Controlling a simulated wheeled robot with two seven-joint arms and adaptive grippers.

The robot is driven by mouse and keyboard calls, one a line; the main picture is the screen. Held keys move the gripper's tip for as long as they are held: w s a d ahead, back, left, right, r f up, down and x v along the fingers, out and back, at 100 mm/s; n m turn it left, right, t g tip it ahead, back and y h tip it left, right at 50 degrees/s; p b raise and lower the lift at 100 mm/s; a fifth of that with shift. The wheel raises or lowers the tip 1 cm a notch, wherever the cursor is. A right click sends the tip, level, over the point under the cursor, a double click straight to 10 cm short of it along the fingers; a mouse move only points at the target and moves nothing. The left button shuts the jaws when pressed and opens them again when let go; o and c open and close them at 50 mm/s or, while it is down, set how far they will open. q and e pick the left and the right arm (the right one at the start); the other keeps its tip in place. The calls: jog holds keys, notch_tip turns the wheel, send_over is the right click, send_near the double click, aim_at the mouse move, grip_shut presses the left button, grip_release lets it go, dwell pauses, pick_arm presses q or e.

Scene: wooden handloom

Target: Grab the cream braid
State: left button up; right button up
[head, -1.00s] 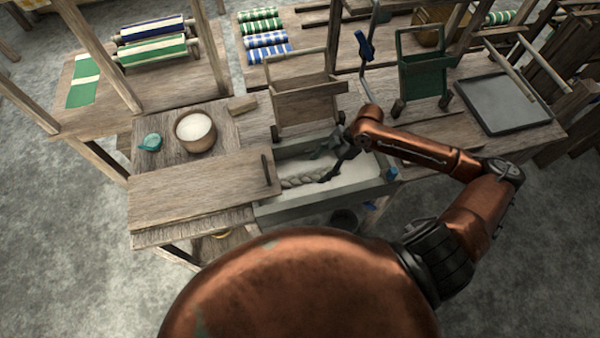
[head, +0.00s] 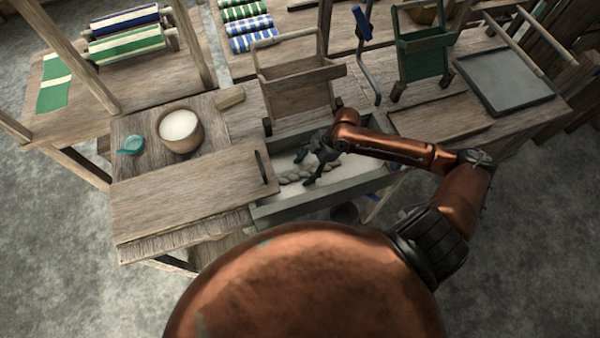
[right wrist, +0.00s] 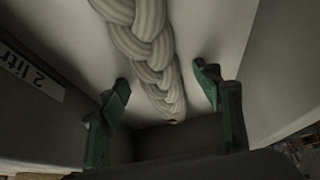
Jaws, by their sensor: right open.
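The cream braid (head: 296,176) lies in a grey trough (head: 330,195) in the head view, partly hidden by my right gripper. In the right wrist view the thick braid (right wrist: 148,45) runs from the top edge down towards the gripper's palm. My right gripper (head: 313,163) is inside the trough, over the braid. In the right wrist view its dark green fingers (right wrist: 163,84) are open, one on each side of the braid, with gaps between them and it. I cannot tell how far the fingertips are above the trough floor. My left gripper is not in view.
A wooden board (head: 190,190) lies left of the trough, with a bowl of white material (head: 181,130) and a small teal dish (head: 131,146) behind it. A wooden frame (head: 300,88) stands behind the trough. A grey tray (head: 505,80) lies to the right.

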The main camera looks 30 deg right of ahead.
jog(key=shift+w+a+f, duration=0.1)
jog(key=shift+a+f, duration=0.25)
jog(key=shift+f, duration=0.25)
jog(key=shift+c, duration=0.2)
grip_shut()
